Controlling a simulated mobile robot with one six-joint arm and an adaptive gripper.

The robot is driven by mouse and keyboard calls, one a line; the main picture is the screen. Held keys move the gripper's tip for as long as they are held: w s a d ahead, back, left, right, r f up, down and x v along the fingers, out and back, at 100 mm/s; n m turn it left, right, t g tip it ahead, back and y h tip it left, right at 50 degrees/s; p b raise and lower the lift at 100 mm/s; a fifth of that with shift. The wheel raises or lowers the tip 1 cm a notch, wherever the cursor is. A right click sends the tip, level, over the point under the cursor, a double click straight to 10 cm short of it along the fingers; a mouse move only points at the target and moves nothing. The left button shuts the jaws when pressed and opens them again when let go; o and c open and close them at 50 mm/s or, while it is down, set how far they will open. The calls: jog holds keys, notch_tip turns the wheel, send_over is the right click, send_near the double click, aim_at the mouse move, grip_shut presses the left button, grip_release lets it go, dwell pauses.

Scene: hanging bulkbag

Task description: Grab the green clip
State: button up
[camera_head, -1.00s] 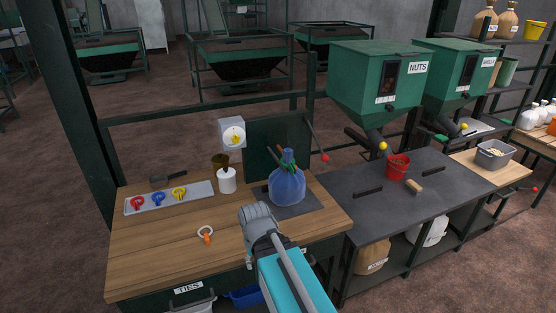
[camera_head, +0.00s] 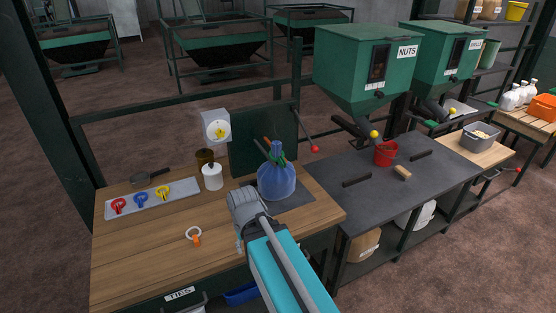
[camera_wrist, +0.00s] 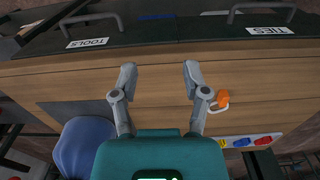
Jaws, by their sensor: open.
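A green clip (camera_head: 273,159) sits at the neck of a blue bag (camera_head: 277,182), which stands upright on the dark plate at the back right of the wooden bench. The clip is small here and its exact shape is hard to tell. The bag also shows at the left of the wrist view (camera_wrist: 84,150), where I cannot make out the clip. My gripper (camera_wrist: 160,74) is open and empty above the bench, its two fingers spread. In the head view my gripper (camera_head: 243,205) is in front of and to the left of the bag.
A tray (camera_head: 181,195) holds red, blue and yellow clips. A white bottle (camera_head: 212,177) and a brown cup stand left of the bag. An orange and white ring-shaped thing (camera_head: 195,238) lies on the bench (camera_head: 140,250). A dark panel (camera_head: 248,143) stands behind the bag.

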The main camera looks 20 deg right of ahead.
jog(key=o, duration=0.4)
jog(key=shift+w+d, duration=0.15)
jog(key=shift+w, duration=0.05)
jog(key=m+t+h, duration=0.2)
jog(key=m+h, duration=1.2)
jog(key=m, duration=0.6)
send_near(280, 161)
jog(key=w+r+v, duration=0.1)
jog(key=v, duration=0.3)
jog(key=shift+s+f+p, duration=0.1)
jog(key=shift+s+p, duration=0.25)
jog(key=shift+s, duration=0.35)
jog(key=shift+d, duration=0.1)
jog(key=shift+y, duration=0.3)
jog(key=shift+b+x, duration=1.55)
jog(key=shift+x, duration=2.65)
